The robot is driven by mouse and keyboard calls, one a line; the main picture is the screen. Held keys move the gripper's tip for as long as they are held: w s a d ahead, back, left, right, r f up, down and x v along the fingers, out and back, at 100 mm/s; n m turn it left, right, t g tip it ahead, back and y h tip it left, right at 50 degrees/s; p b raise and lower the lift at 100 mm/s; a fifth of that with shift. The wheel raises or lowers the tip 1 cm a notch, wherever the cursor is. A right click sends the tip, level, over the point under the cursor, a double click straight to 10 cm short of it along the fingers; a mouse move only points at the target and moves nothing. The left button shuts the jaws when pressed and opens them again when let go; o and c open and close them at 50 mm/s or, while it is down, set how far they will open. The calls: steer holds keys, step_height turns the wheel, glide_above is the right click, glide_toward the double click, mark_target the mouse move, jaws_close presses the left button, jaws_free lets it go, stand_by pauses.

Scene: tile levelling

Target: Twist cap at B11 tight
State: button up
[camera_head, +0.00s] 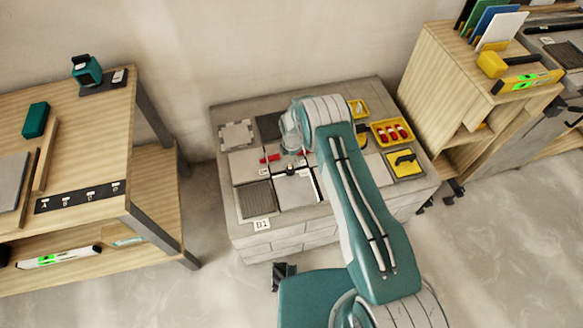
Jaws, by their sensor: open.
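A block-built bench (237,229) carries light and dark tiles, with a label reading B1 (262,224) at its front edge. A red cap-like piece (270,158) sits near the tile joints, left of my gripper. My gripper (299,153) is low over the middle of the tiles, with its fingers mostly hidden by my wrist. A little red shows beside it, but I cannot tell whether it touches a cap. No B11 marking is readable, so I cannot tell which cap is at B11.
A wooden table (85,185) stands left and a wooden cabinet (432,75) right. Bare floor (222,290) lies in front.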

mark_target(290, 166)
steer(key=f, duration=0.6)
steer(key=shift+a+f, duration=0.35)
steer(key=shift+d+f, duration=0.2)
steer(key=shift+f, duration=0.15)
steer(key=shift+a, duration=0.1)
jaws_close()
